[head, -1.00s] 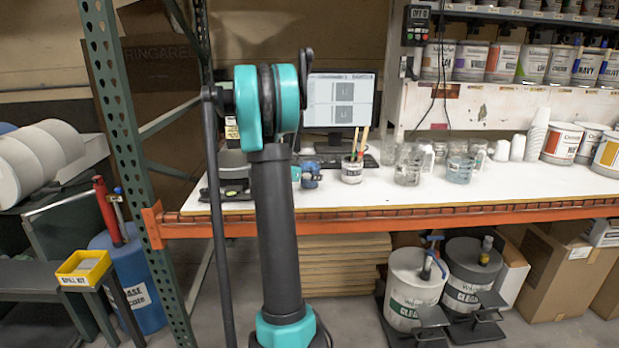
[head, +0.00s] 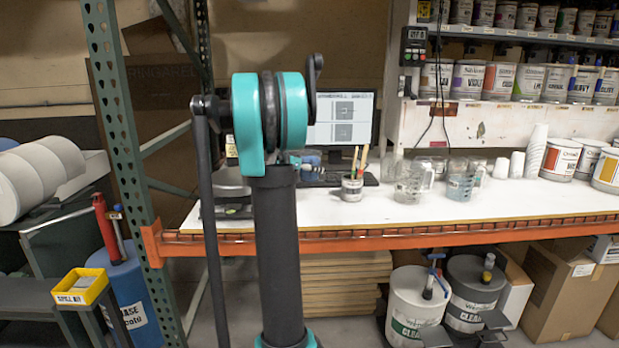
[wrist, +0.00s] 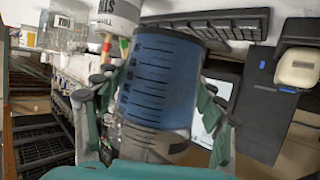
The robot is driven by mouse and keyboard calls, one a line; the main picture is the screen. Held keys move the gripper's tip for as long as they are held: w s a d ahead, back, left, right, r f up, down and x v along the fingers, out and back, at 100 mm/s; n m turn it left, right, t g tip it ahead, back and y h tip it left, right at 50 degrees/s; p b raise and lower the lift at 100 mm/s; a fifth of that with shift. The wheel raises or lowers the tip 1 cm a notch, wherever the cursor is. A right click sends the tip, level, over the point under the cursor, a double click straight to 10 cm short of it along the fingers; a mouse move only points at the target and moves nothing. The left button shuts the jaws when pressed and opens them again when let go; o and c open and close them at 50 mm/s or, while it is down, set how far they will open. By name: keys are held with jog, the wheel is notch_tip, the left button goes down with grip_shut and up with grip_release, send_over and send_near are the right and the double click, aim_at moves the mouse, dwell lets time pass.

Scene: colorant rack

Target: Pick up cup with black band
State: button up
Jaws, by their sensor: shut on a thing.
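The cup (wrist: 158,80) fills the middle of the wrist view. It has a blue see-through body with black scale marks and a dark band along its upper edge in that view. My gripper (wrist: 155,103) is shut on it, with one finger on each side of its wall. A small blue shape (head: 310,157), which looks like the held cup, shows beside my arm in the head view, above the white table (head: 440,212). My arm hides most of the gripper there.
A pot with brushes (head: 352,187) stands right of my arm, with clear measuring cups (head: 409,184) farther right. A monitor (head: 345,117) and a dark keyboard (head: 345,178) are behind. The table's front strip is clear. A green post (head: 128,150) stands left.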

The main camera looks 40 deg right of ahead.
notch_tip(320, 180, up, 9)
jog(key=shift+f, duration=0.15)
dwell(0.6)
